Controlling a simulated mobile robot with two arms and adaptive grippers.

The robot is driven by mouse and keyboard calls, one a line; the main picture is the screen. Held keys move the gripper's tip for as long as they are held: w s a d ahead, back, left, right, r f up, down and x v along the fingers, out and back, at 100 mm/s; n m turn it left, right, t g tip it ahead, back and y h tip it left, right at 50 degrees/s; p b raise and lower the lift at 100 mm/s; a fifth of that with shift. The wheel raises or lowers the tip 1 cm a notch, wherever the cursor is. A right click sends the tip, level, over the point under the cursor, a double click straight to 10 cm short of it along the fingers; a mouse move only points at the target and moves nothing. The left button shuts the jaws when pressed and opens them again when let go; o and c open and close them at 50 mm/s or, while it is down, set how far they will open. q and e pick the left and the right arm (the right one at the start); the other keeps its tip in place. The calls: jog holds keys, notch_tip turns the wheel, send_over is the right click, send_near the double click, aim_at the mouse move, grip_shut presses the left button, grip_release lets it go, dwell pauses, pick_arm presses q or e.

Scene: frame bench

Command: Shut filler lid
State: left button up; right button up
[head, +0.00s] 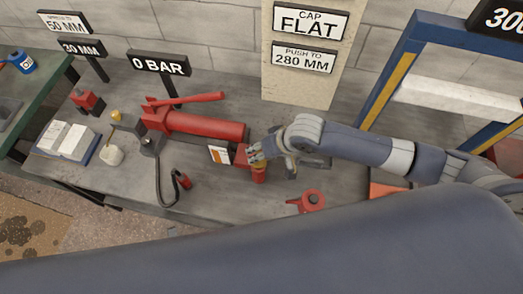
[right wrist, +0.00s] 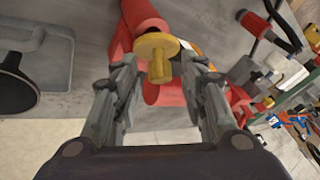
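The red hand pump (head: 205,124) lies on the grey bench, and its red end shows at the top of the right wrist view (right wrist: 143,18). A brass round cap with a knob (right wrist: 158,48), which looks like the filler lid, sits by red parts there. I cannot tell for certain whether it is open or seated. My right gripper (right wrist: 162,70) has its fingers apart, one on each side of the brass knob, with gaps visible. In the head view the right gripper (head: 258,158) is above a short red cylinder (head: 259,174) and partly hides it. My left gripper is out of view.
A blue press frame (head: 400,62) stands at right. A sign reads 0 BAR (head: 159,64).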

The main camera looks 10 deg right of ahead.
aim_at(259, 167)
jog(key=shift+c, duration=0.6)
grip_shut()
jog(key=shift+s, duration=0.2)
jog(key=shift+s+a+t+p, duration=0.15)
jog(key=shift+s+t+p, duration=0.1)
jog(key=shift+t+p, duration=0.25)
jog(key=shift+s+a+f+n+t+h, duration=0.1)
jog(key=shift+s+f+n+t+h, duration=0.2)
jog(key=shift+t+h, duration=0.15)
jog(key=shift+s+a+f+t, duration=0.2)
jog(key=shift+s+f+t, duration=0.15)
jog(key=shift+t, duration=0.5)
jog(key=shift+s+a+f+n+t+h+b, duration=0.2)
jog(key=shift+n+t+h+b, duration=0.3)
jog(key=shift+t+b, duration=0.35)
jog(key=shift+s+d, duration=0.1)
